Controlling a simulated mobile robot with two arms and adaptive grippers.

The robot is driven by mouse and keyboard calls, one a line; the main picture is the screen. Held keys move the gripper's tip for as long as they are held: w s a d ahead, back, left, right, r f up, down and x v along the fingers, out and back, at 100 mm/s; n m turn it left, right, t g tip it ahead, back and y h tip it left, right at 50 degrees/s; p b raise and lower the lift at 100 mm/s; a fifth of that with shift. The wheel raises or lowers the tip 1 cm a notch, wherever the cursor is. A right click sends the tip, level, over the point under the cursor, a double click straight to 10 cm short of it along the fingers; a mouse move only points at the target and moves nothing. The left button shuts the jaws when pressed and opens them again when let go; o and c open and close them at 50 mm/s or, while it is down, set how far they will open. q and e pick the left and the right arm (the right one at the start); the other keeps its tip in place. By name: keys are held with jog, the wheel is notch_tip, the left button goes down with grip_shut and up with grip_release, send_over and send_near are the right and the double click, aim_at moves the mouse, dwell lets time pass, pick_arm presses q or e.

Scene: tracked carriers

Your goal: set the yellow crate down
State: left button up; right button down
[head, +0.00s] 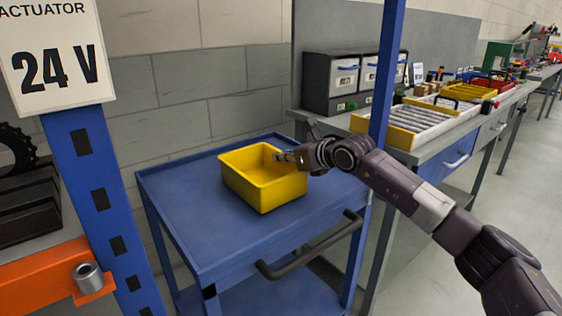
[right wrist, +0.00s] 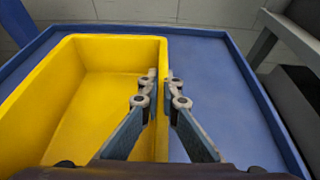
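The yellow crate (head: 242,189) is upright and looks empty, on the top of the blue cart (head: 205,235). I see no clear gap under it. My right gripper (head: 284,156) reaches in from the right to the crate's right wall. In the right wrist view the gripper (right wrist: 161,84) has one finger inside the crate (right wrist: 95,100) and one outside, and the fingertips close on the wall between them. My left gripper is not in view.
The cart has a raised rim and a dark handle (head: 310,245) at the front. A blue post (head: 385,70) stands to its right. A workbench (head: 435,150) with trays and drawer units runs behind. An orange-beamed rack (head: 40,280) is at left. Cart top around the crate is clear.

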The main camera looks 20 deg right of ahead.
jog(key=shift+f, duration=0.35)
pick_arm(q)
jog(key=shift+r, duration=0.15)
pick_arm(e)
jog(key=c, duration=2.2)
grip_release()
jog(key=shift+f, duration=0.1)
jog(key=shift+o, duration=0.2)
jog(key=v, duration=1.1)
jog(key=shift+s+d, duration=0.15)
jog(key=shift+s, duration=0.25)
jog(key=shift+r, duration=0.25)
